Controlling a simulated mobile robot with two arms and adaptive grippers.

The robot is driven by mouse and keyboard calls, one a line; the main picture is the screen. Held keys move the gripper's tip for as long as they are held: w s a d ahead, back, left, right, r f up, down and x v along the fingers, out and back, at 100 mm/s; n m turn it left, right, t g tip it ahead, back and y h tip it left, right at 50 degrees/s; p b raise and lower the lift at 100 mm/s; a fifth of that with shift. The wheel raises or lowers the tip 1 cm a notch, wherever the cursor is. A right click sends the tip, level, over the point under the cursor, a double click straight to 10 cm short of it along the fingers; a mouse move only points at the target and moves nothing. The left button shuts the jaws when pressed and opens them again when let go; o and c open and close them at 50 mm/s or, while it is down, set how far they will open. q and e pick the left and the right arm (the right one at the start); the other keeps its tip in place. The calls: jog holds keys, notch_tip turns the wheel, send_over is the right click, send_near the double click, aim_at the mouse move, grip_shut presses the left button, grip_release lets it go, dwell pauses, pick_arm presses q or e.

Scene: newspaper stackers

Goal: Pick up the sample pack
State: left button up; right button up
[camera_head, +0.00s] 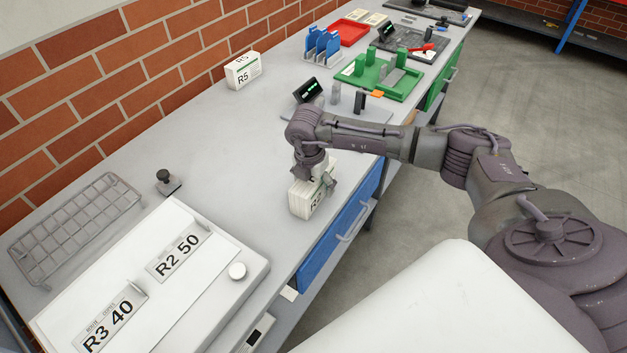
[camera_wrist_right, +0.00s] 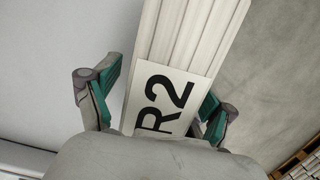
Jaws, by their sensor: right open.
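A white pack of folded sheets marked R2 (camera_head: 305,203) stands on the grey bench near its front edge, and it also shows in the right wrist view (camera_wrist_right: 185,55). My right gripper (camera_head: 315,181) is directly above this pack, pointing down. In the right wrist view its two green-padded fingers (camera_wrist_right: 160,98) are open, one on each side of the pack, with the R2 label between them. A gap shows at the left finger; the right finger is close to the pack, and I cannot tell if it touches. My left gripper is out of view.
Another pack marked R5 (camera_head: 243,70) stands by the brick wall. A white board labelled R2 50 and R3 40 (camera_head: 215,290) and a wire rack (camera_head: 75,225) lie at left. A blue holder (camera_head: 322,46), green tray (camera_head: 385,77) and red tray (camera_head: 350,32) stand farther back.

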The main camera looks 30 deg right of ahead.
jog(key=shift+d+f, duration=0.1)
jog(key=shift+f, duration=0.45)
grip_shut()
jog(key=shift+w+r, duration=0.1)
